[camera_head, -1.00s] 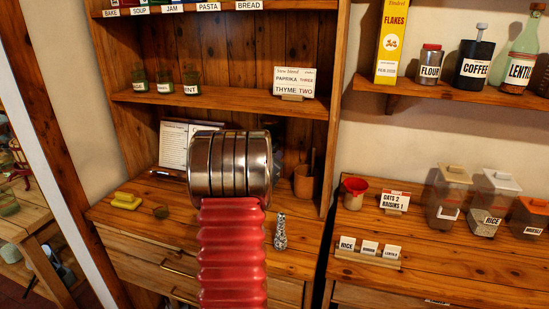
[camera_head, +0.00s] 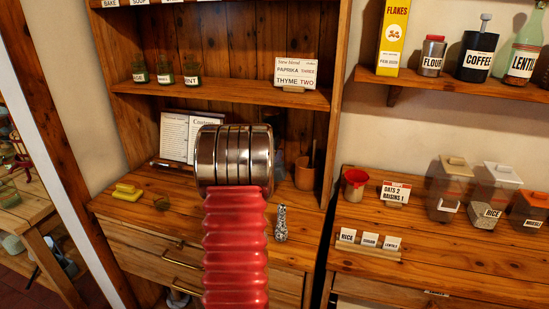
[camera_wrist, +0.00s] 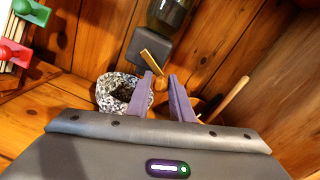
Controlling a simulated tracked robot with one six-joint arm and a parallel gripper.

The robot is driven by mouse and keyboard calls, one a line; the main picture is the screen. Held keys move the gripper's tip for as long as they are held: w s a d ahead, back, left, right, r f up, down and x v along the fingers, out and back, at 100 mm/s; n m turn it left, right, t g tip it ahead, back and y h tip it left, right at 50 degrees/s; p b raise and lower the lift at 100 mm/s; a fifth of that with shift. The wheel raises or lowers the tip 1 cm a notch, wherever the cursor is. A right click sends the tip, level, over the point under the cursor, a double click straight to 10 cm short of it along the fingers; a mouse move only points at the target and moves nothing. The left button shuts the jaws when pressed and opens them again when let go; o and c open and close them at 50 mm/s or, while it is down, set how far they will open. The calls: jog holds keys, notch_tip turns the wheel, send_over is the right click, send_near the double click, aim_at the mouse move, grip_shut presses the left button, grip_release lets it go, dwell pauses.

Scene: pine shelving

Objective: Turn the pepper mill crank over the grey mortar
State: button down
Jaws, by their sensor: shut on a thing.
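In the wrist view my gripper (camera_wrist: 160,92) has its two purple-grey fingers closed on the round orange-brown knob (camera_wrist: 160,82) of the crank. The brass crank arm (camera_wrist: 156,60) runs up from the knob, beside the mill's grey block (camera_wrist: 146,48). A dark glass part, apparently of the pepper mill (camera_wrist: 168,14), shows at the top edge. The speckled grey mortar (camera_wrist: 104,94) is just left of the fingers, with dark bits inside. I cannot tell the height between mill and mortar.
A wooden cup (camera_head: 304,174) with a stick stands right of my arm, near the cabinet side. A yellow butter-like block (camera_head: 127,192) lies left. An open book (camera_head: 186,137) leans behind. Red and green knobbed things (camera_wrist: 20,30) are upper left in the wrist view.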

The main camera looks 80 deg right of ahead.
jog(key=shift+w+r, duration=0.1)
jog(key=shift+r, duration=0.45)
jog(key=c, duration=1.8)
grip_release()
jog(key=shift+o, duration=0.7)
jog(key=shift+f, duration=0.25)
jog(key=shift+a, duration=0.1)
jog(key=a, duration=1.3)
jog(key=shift+a+r, duration=0.2)
jog(key=shift+a, duration=0.1)
jog(key=shift+w, duration=0.1)
